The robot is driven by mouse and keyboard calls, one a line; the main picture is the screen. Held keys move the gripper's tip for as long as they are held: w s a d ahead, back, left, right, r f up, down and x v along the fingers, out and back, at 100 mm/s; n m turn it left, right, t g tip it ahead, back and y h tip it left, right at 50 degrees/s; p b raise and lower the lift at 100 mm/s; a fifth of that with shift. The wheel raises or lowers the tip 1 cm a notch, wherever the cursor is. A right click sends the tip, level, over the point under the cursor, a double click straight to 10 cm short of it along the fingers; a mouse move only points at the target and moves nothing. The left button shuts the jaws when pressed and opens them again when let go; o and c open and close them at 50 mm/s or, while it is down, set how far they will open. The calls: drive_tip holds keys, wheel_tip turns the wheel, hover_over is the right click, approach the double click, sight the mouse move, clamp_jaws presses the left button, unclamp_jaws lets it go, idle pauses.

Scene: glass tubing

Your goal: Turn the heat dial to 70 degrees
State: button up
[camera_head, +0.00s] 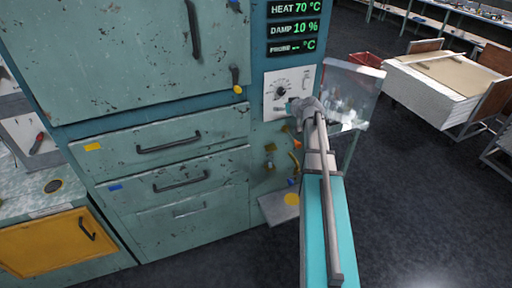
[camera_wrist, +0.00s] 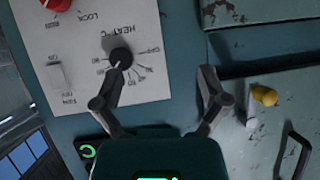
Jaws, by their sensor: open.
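The heat dial (camera_head: 281,91) is a round black knob on a white control panel (camera_head: 270,108). In the wrist view the knob (camera_wrist: 120,56) appears upside down, with a pale pointer mark toward the printed scale. The display (camera_head: 294,27) reads HEAT 70 °C, DAMP 10 % and PROBE with dashes. My gripper (camera_head: 294,103) is in front of the panel, just below and right of the dial. In the wrist view my gripper (camera_wrist: 163,70) has its fingers spread and nothing between them. The left finger's tip overlaps the area just below the knob; I cannot tell if it touches.
A red knob (camera_wrist: 56,4) and a switch (camera_wrist: 60,75) share the panel. A cabinet handle with a yellow end (camera_head: 236,80) is left of the panel. A clear box (camera_head: 350,85) stands close on the right. Open floor (camera_head: 420,190) lies right of my arm.

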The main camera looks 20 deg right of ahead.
drive_tip(key=s+a+f+g+b, duration=0.2)
drive_tip(key=s+a+f, duration=0.1)
drive_tip(key=a+f, duration=0.2)
drive_tip(key=s+a+f+n+g+y+b, duration=0.1)
drive_tip(key=s+a+f+g+b, duration=0.1)
drive_tip(key=a+f, duration=0.3)
drive_tip(key=shift+s+a+f+y+b, duration=0.35)
drive_tip(key=shift+a+b, duration=0.45)
drive_tip(key=shift+a, duration=1.6)
drive_tip(key=s+a+f+g+h+b, duration=0.1)
drive_tip(key=s+a+f+g, duration=0.2)
drive_tip(key=s+a, duration=0.4)
drive_tip(key=s+a+f+m+g+h+b, duration=0.1)
drive_tip(key=s+a+f+g, duration=0.3)
drive_tip(key=s+a, duration=0.4)
drive_tip(key=s+g+h, duration=0.1)
drive_tip(key=s, duration=0.5)
